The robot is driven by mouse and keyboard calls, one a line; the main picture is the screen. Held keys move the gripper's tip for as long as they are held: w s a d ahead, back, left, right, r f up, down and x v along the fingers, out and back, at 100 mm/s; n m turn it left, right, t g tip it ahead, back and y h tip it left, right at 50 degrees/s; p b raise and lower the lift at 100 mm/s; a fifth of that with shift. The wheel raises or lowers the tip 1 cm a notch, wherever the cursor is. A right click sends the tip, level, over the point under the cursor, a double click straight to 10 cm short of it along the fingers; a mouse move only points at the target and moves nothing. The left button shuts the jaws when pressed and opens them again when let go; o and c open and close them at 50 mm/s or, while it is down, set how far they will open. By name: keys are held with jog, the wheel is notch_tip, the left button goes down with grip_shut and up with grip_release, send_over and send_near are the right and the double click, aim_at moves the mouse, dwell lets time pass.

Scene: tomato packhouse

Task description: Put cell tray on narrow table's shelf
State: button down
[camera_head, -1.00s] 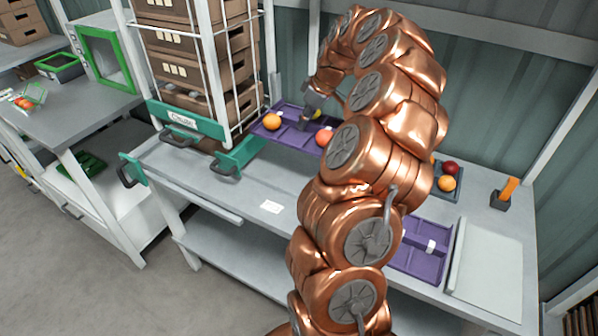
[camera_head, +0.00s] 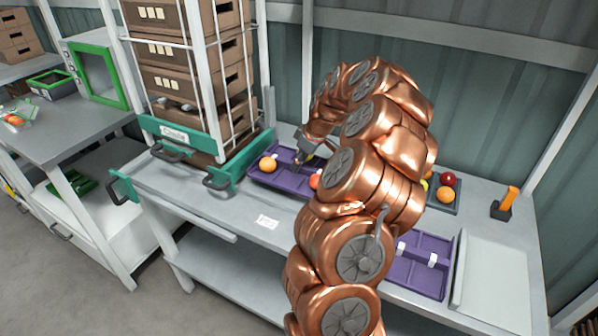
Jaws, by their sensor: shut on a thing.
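A purple cell tray (camera_head: 290,182) with an orange tomato (camera_head: 268,165) and a red-orange tomato (camera_head: 315,181) in its cells is at the back of the grey table, beside the crate stack. My gripper (camera_head: 298,165) is shut on this tray near its middle; a yellow fruit shows beside the fingers. My copper arm hides the tray's right end. I cannot tell whether its underside touches the table top. A second purple tray (camera_head: 428,278) with white tabs lies at the right. The grey table (camera_head: 215,205) has a lower shelf (camera_head: 225,275), bare where visible.
Stacked brown crates (camera_head: 185,78) stand in a white rack with green clamps (camera_head: 243,158). A left table (camera_head: 75,130) has a lower shelf holding a green crate. Right are a dark fruit tray (camera_head: 437,207), an orange-handled tool (camera_head: 507,200) and a pale board (camera_head: 492,278).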

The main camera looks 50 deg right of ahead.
aim_at(300, 172)
jog(key=shift+f+p, duration=0.35)
jog(key=shift+f, duration=1.6)
jog(key=shift+f, duration=0.15)
jog(key=c, duration=1.1)
grip_release()
jog(key=shift+o, duration=0.2)
